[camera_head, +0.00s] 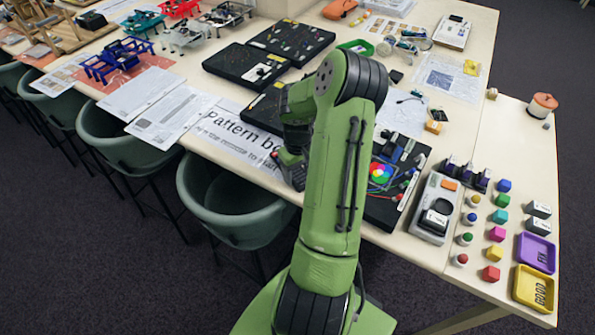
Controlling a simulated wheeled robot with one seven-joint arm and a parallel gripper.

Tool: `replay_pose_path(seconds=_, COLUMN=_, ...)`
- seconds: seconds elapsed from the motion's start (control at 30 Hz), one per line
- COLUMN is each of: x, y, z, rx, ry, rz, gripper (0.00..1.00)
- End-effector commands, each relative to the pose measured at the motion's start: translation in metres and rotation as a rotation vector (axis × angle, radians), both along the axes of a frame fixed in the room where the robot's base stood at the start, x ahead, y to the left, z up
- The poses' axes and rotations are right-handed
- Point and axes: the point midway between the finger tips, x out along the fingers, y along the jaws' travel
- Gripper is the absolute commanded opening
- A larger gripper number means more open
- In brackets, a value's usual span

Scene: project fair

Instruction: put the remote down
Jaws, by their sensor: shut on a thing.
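My green arm rises through the middle of the view and bends over at the top, with my gripper (287,156) hanging on its left side, partly hidden by the arm. My gripper is shut on the remote (295,175), a dark handset with small buttons. The remote is at the front edge of the long table (222,88), by the right end of the printed "Pattern" sheet (235,135). Whether the remote touches the table cannot be told from this view.
Black boards with parts (247,64) lie behind my gripper. Right of my arm are a black board with a colour wheel (381,172), a grey device (434,207), coloured blocks, and purple (536,252) and yellow trays (534,288). Green chairs (235,205) line the front edge.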

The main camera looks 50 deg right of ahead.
Motion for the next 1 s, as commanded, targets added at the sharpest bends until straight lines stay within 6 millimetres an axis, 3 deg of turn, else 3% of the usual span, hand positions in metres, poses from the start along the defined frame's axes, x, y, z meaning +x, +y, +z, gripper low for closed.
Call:
replay_pose_path(seconds=0.07, x=0.0, y=0.0, z=-0.004, rx=0.0, ry=0.0, rz=0.001, gripper=0.26)
replay_pose_path(seconds=0.1, x=0.0, y=0.0, z=-0.004, rx=0.001, ry=0.0, rz=0.001, gripper=0.63)
replay_pose_path(seconds=0.27, x=0.0, y=0.0, z=-0.003, rx=0.001, ry=0.0, rz=0.0, gripper=0.87)
replay_pose_path(seconds=0.53, x=0.0, y=0.0, z=-0.002, rx=0.001, ry=0.001, rz=0.0, gripper=0.87)
replay_pose_path(seconds=0.63, x=0.0, y=-0.001, z=0.008, rx=-0.002, ry=0.0, rz=0.0, gripper=0.87)
replay_pose_path(seconds=1.0, x=0.0, y=0.0, z=0.102, rx=-0.005, ry=-0.001, rz=0.0, gripper=0.87)
